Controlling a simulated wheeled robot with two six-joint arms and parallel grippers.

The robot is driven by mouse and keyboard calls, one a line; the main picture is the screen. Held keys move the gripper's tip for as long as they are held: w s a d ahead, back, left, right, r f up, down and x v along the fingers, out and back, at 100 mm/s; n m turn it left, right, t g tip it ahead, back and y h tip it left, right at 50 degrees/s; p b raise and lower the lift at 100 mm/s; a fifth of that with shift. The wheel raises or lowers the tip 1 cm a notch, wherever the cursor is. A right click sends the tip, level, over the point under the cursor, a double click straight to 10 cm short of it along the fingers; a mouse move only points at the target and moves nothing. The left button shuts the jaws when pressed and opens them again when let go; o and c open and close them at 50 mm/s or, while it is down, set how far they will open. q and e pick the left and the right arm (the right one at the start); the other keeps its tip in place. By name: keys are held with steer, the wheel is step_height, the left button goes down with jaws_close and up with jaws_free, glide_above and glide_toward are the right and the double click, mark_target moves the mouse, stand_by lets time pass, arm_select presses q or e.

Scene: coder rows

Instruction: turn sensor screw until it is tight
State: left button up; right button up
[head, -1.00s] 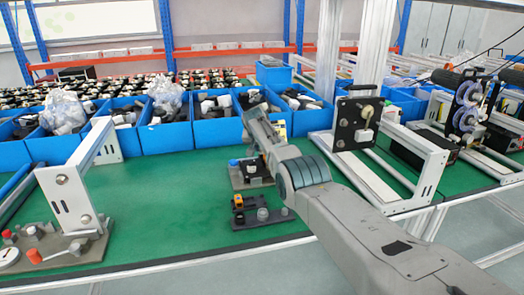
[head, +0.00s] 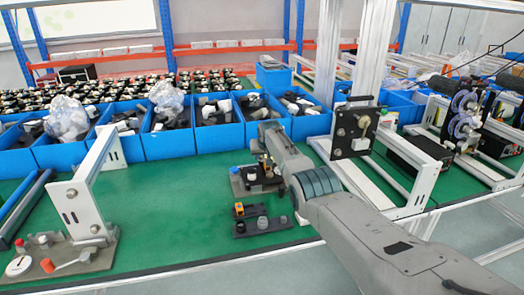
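My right gripper (head: 265,164) reaches in from the right, at the far fixture on the green table. Its fingers are small and partly hidden by my wrist, so I cannot tell if they are open or shut. The far fixture (head: 246,186) is a dark plate with small fittings, partly behind my arm. A nearer dark fixture (head: 252,229) carries an orange-yellow block (head: 239,209) and small round knobs (head: 262,222). I cannot single out the sensor screw at this size. My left gripper is not in view.
Blue bins (head: 168,136) with parts line the table's back. A metal frame (head: 82,199) with a red-knobbed plate stands at left. Another frame (head: 424,187) with a black upright plate (head: 352,132) stands right of my arm. Green table (head: 170,205) is clear left of the fixtures.

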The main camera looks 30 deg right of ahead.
steer(key=shift+d+f+n+y+b, duration=0.2)
steer(key=shift+n+y+b, duration=0.35)
steer(key=shift+n, duration=0.45)
steer(key=n+y+b, duration=0.2)
steer(key=n+b, duration=0.1)
steer(key=b, duration=0.3)
steer(key=shift+d+f, duration=0.1)
steer(key=shift+s+n+b, duration=0.1)
steer(key=shift+n+b, duration=0.2)
steer(key=shift+b, duration=0.3)
steer(key=shift+r, duration=0.25)
